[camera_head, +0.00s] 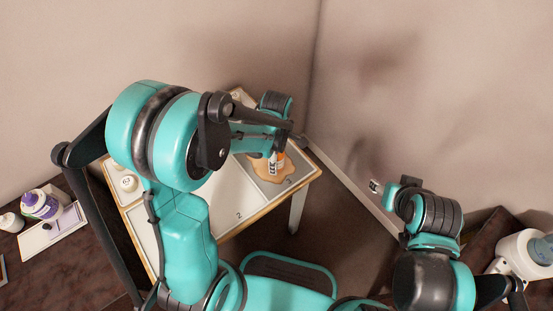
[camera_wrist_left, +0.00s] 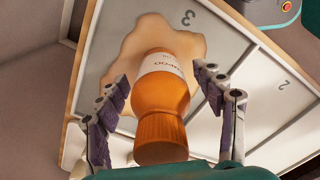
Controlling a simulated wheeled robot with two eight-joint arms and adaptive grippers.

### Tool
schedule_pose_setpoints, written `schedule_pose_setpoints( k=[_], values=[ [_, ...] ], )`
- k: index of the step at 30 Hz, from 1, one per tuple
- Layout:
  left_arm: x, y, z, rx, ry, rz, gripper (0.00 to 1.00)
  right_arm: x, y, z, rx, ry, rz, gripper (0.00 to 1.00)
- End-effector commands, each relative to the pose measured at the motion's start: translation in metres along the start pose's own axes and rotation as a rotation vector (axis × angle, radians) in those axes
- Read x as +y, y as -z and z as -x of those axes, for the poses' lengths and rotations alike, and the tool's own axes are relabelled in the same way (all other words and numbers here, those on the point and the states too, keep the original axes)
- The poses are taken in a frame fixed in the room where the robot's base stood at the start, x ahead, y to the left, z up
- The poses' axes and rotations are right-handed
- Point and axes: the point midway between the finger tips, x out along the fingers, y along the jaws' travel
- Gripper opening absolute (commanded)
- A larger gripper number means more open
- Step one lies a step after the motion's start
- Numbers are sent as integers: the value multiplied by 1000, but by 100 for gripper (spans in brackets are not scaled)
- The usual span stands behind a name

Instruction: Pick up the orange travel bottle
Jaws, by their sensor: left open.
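The orange travel bottle (camera_head: 279,162) stands in section 3 of the sectioned table (camera_head: 243,231), on a tan, irregular patch (camera_head: 262,172). In the left wrist view the bottle (camera_wrist_left: 163,105) has an orange body, a white label and a ridged orange cap toward the camera. My left gripper (camera_wrist_left: 160,75) is open, with one finger on each side of the bottle; gaps show between the fingers and its sides. In the head view my left gripper (camera_head: 272,150) is over the bottle and partly hides it. My right gripper (camera_head: 376,187) is off to the right, away from the table; its fingers are unclear.
A white-capped item (camera_head: 127,183) sits in the table's left section. A purple-and-white bottle (camera_head: 40,204) and a small white bottle (camera_head: 10,222) stand on a dark surface at far left. A white device (camera_head: 522,252) is at far right. Walls close in behind the table.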

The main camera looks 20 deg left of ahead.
Motion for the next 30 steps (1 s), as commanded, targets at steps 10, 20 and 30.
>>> schedule_pose_setpoints(
  k=[10, 20, 30],
  values=[
    [0, 0, -8, 0, 0, 0, 52, 0, -2, -3, 0, 0, 0, 49],
    [0, 0, -8, 0, 0, 0, 12, 0, -2, -3, 0, 0, 0, 49],
    [0, 0, 8, 0, 0, 0, 12, 0, 3, 5, 0, 0, 0, 49]
  ],
)
